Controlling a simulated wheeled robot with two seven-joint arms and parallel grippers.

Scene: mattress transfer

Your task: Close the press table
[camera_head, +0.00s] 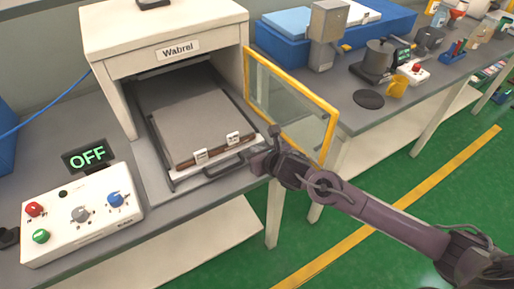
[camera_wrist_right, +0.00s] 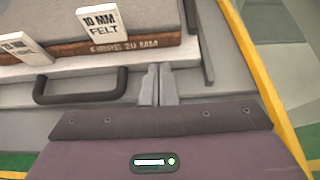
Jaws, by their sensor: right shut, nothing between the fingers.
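The press table (camera_head: 165,172) is a grey sliding tray that sticks out of the front of the white press (camera_head: 165,40) marked "Wabrel". A layered stack with a grey top (camera_head: 190,118) and labels lies on it; a "10 MM FELT" label shows in the right wrist view (camera_wrist_right: 101,25). A dark handle (camera_head: 222,168) is on the tray's front edge and also shows in the right wrist view (camera_wrist_right: 80,88). My right gripper (camera_head: 246,154) is shut and empty, at the tray's front right, just right of the handle in the wrist view (camera_wrist_right: 158,85). My left gripper is out of view.
A yellow-framed clear door (camera_head: 292,100) stands open at the press's right, close to my right arm. A second bench with tools stands at the right.

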